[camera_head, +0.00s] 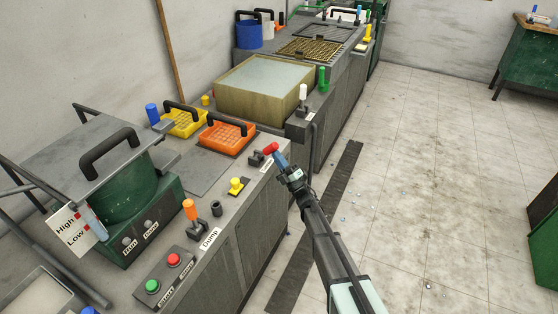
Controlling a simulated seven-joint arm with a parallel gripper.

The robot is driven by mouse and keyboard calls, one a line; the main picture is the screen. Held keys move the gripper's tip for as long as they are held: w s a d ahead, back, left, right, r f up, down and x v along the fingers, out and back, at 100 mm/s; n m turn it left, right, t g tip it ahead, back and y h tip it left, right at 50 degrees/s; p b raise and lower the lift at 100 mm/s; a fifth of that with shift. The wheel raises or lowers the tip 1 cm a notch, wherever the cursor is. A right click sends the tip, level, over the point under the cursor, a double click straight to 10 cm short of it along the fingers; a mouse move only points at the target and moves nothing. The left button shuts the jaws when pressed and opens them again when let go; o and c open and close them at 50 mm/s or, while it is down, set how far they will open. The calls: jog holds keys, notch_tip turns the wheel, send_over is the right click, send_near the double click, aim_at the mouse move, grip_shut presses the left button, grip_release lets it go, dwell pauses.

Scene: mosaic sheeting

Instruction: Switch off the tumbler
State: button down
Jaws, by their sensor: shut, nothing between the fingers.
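A green drum-shaped machine (127,194) under a grey lid with a black handle stands at the left. It looks like the tumbler, but I read no label naming it. Its green base has two small knobs (139,238) with labels too small to read surely. A box with a green button (152,286) and a red button (173,260) sits on the bench in front of it. My gripper (282,163) is shut and empty, at the bench's right edge. Its tip is right by a red-handled lever (269,149); I cannot tell whether they touch.
An orange lever (190,209) stands near the "Dump" label (210,238), and a yellow knob (236,186) is right of it. Orange (227,136) and yellow (183,122) handled trays and a large water tank (262,84) lie farther back. The tiled floor (420,170) at right is mostly clear.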

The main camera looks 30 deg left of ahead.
aim_at(267, 148)
jog(key=a+r+g+h, duration=0.1)
jog(key=a+r+n+h, duration=0.1)
jog(key=a+r+n+g+h, duration=0.1)
jog(key=r+h, duration=0.1)
jog(key=shift+r+g, duration=0.1)
jog(key=shift+g, duration=0.2)
jog(key=shift+a+r+n+g+h, duration=0.2)
jog(key=shift+a+r+n+h, duration=0.1)
jog(key=shift+a+h, duration=0.2)
jog(key=shift+a+r+n+g+h, duration=0.2)
jog(key=shift+a+r+n+h, duration=0.1)
jog(key=shift+a+h, duration=0.2)
jog(key=shift+a+r, duration=0.2)
jog(key=shift+a, duration=0.4)
jog(key=shift+a+r, duration=0.15)
jog(key=shift+a, duration=0.1)
jog(key=r+v, duration=0.1)
jog(key=v, duration=1.3)
jog(key=shift+d, duration=0.3)
jog(key=shift+r, duration=0.1)
